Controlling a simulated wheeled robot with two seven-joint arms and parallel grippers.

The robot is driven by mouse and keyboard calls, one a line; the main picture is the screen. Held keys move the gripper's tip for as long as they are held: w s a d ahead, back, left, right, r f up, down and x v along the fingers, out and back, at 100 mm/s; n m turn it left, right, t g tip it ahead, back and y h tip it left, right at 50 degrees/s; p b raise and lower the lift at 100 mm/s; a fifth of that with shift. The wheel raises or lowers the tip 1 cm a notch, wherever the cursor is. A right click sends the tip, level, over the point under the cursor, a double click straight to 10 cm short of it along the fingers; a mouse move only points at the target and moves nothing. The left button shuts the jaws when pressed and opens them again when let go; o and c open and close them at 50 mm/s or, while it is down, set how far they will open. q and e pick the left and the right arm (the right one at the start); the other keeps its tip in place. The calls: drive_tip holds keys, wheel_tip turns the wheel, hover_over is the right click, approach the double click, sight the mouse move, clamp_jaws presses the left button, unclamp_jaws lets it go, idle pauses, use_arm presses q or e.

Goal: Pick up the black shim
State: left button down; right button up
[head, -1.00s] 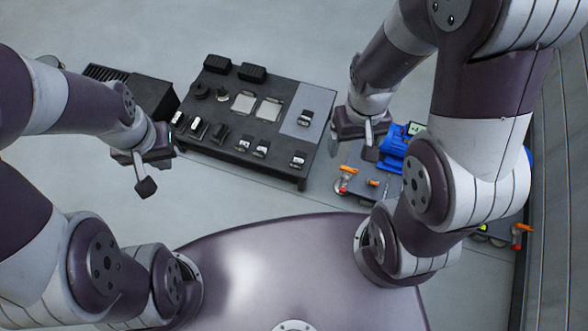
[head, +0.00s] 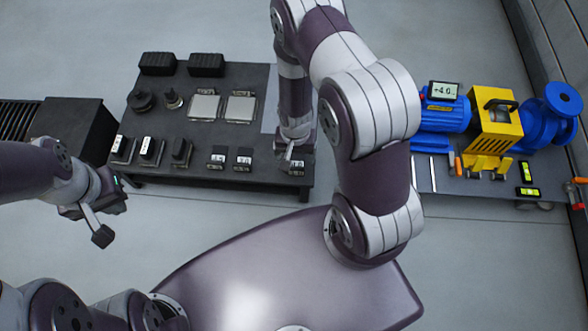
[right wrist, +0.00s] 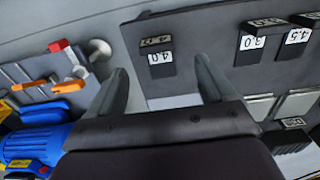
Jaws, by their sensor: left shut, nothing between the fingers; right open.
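Several dark shim blocks with white number labels lie on the black table (head: 225,172). One labelled 4.0 (right wrist: 158,60) shows in the right wrist view between my fingertips and beyond them; in the head view its spot at the table's front right corner is partly covered by my right gripper (head: 290,153). My right gripper, also in the right wrist view (right wrist: 162,74), is open and empty. Blocks labelled 3.0 (right wrist: 262,36) and 4.5 (right wrist: 298,36) lie beside it. Which block is the black shim I cannot tell. My left gripper (head: 100,222) is shut and empty, left of the table.
Upright holders (head: 150,150), silver plates (head: 204,107) and black boxes (head: 206,65) stand on the table. A grey mat (head: 270,110) is partly hidden by my right arm. At right are a blue motor (head: 440,115), a yellow guard (head: 492,115) and a gauge reading +4.0 (head: 443,91).

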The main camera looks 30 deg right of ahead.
sight(296, 167)
wheel_tip(296, 167, down, 3)
drive_tip(key=shift+f+b, duration=0.15)
drive_tip(key=shift+b, duration=0.5)
drive_tip(key=f+b, duration=0.3)
drive_tip(key=f, duration=0.1)
drive_tip(key=shift+s+d+f+b, duration=0.15)
drive_tip(key=shift+s+f+b, duration=0.05)
drive_tip(key=shift+b, duration=0.15)
drive_tip(key=shift+r, duration=0.1)
use_arm(q)
wheel_tip(296, 167, down, 6)
drive_tip(key=shift+r, duration=0.15)
use_arm(e)
drive_tip(key=c, duration=1.1)
